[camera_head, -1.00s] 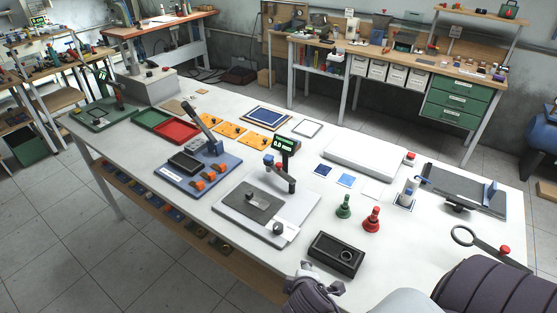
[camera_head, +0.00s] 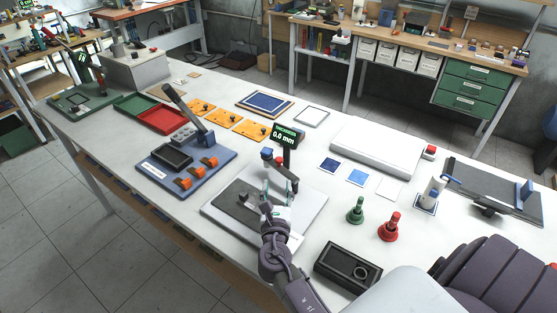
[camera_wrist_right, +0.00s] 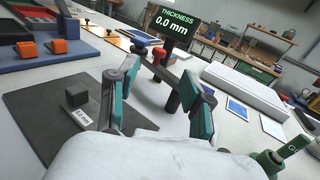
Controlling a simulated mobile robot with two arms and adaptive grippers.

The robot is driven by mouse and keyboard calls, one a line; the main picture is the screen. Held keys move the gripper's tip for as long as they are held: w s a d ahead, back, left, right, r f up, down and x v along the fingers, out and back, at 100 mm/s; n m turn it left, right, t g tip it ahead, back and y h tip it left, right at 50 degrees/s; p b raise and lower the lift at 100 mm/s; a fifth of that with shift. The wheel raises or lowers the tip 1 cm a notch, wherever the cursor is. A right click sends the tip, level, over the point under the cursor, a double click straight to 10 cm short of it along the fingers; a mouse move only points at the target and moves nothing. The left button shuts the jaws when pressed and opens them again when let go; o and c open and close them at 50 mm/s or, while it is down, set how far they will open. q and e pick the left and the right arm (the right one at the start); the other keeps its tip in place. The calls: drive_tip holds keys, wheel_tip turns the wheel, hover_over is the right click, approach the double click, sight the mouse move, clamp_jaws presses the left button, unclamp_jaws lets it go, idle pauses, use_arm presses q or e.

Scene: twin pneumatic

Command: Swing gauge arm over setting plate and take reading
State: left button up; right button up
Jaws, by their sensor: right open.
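The gauge (camera_head: 284,178) has a dark post and arm with blue and red parts. Its display (camera_head: 288,135) reads thickness 0.0 mm; the display also shows in the right wrist view (camera_wrist_right: 173,22). A dark grey plate (camera_head: 236,196) lies on the pale base in front of the gauge, with a small dark block on it. The plate also shows in the right wrist view (camera_wrist_right: 35,112). My right gripper (camera_head: 276,187) is open over the right part of the base, close to the gauge arm. In the right wrist view, its fingers (camera_wrist_right: 160,78) stand apart with the gauge arm beyond and between them. My left gripper is out of view.
A black block (camera_head: 347,266) with a round recess, a green-handled stamp-like piece (camera_head: 355,211) and a red one (camera_head: 389,228) stand right of the base. A blue fixture (camera_head: 186,165) with a lever stands left. Colour cards (camera_head: 328,165) lie behind.

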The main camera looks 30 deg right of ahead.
sight(279, 162)
drive_tip(key=x, duration=0.5)
drive_tip(key=shift+f+p, duration=0.1)
drive_tip(key=shift+p, duration=0.25)
drive_tip(key=x, duration=0.5)
drive_tip(key=shift+w+d+f+p, duration=0.2)
drive_tip(key=shift+d+p, duration=0.05)
drive_tip(key=shift+p, duration=0.05)
drive_tip(key=shift+w+d, duration=0.25)
drive_tip(key=shift+w, duration=0.1)
drive_tip(key=c, duration=0.7)
clamp_jaws()
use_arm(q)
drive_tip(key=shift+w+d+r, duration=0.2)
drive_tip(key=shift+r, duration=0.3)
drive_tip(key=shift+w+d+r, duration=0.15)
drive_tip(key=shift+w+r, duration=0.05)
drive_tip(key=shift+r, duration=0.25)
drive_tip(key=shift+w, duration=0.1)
